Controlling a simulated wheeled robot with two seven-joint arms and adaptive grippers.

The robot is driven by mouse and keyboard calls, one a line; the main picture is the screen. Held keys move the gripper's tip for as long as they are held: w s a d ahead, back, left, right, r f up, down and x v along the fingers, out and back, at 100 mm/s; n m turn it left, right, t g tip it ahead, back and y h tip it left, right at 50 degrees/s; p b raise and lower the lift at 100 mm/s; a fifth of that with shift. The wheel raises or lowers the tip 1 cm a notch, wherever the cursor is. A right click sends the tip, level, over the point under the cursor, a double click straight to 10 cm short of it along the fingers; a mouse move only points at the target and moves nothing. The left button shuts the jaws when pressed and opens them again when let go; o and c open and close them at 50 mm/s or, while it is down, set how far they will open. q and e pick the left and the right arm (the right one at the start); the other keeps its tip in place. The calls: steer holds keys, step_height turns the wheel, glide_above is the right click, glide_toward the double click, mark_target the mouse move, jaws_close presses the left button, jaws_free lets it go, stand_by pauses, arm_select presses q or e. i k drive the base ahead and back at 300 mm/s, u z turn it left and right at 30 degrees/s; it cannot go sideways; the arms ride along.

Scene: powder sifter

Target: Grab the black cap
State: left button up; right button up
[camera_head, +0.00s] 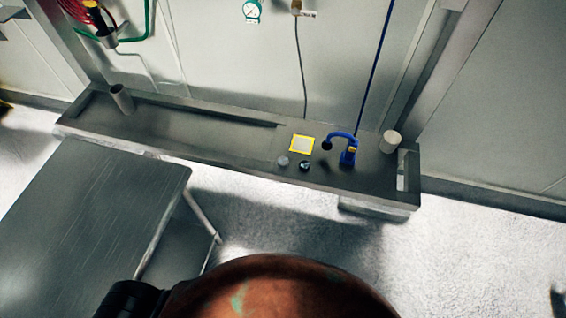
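A small dark round piece (305,166), which looks like the black cap, lies on the grey metal shelf (220,148) near its front edge. A grey round piece (283,161) lies just left of it. A blue device (349,151) with a curved arm stands to the right on the shelf; a black round end (326,146) hangs from that arm. Neither of my grippers can be made out in the head view.
A yellow-edged square (301,144) lies behind the small pieces. Cups stand at the shelf's right (390,141) and left (122,98). A metal table (90,225) is at left. A large rusty-brown rounded object (275,290) fills the bottom middle.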

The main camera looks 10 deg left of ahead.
mark_target(304, 165)
steer(key=u, duration=2.8)
steer(key=k, duration=0.65)
steer(key=z, duration=1.05)
steer(key=i, duration=0.2)
steer(key=z, duration=0.1)
